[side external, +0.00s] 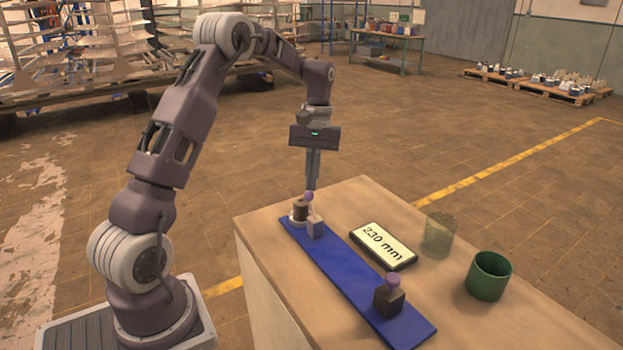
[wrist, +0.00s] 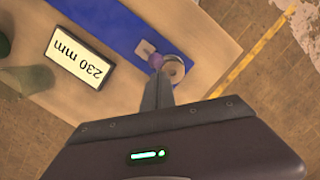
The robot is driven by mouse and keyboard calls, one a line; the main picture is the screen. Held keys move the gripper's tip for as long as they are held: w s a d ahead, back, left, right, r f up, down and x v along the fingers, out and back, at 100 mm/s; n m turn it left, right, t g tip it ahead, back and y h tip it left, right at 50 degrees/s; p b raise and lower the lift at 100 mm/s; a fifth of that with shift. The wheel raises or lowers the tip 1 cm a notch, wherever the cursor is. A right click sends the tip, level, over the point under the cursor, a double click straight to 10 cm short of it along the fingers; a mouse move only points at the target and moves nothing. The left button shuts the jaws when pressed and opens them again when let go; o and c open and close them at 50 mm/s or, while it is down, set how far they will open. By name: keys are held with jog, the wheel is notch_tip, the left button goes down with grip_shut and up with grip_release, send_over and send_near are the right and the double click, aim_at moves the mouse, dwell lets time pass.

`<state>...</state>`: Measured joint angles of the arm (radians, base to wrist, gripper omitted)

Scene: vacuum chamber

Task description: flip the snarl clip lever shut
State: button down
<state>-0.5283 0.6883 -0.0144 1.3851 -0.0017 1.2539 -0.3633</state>
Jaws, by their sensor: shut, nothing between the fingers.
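A blue strip (side external: 345,268) lies on the wooden table. At its far end stands a small fixture with a pale block (side external: 315,227), a brown cylinder (side external: 299,209) on a white round base, and a purple knob (side external: 309,196). The knob also shows in the wrist view (wrist: 155,60), beside the round piece (wrist: 174,70). A dark brown block (side external: 388,301) with a purple top stands at the strip's near end. I cannot tell which part is the clip lever. My gripper (side external: 311,186) points down, shut and empty, its tips right by the far purple knob; contact is unclear.
A sign reading 230 mm (side external: 383,245) lies right of the strip. A see-through green cylinder (side external: 438,235) and a solid green cup (side external: 489,276) stand farther right. The table's left edge runs close to the far fixture.

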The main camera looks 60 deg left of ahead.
dwell(0.4)
jog(key=shift+d+r+y, duration=0.15)
jog(key=shift+d+y, duration=0.15)
jog(key=shift+y, duration=0.1)
jog(key=shift+d+r, duration=0.1)
jog(key=shift+d, duration=0.1)
jog(key=d+y, duration=0.1)
jog(key=y, duration=0.1)
jog(key=d+y, duration=0.2)
jog(key=y, duration=0.1)
jog(key=d+r+y, duration=0.1)
jog(key=d+y, duration=0.1)
jog(key=shift+d+n, duration=0.2)
jog(key=shift+n, duration=0.2)
jog(key=shift+r, duration=0.7)
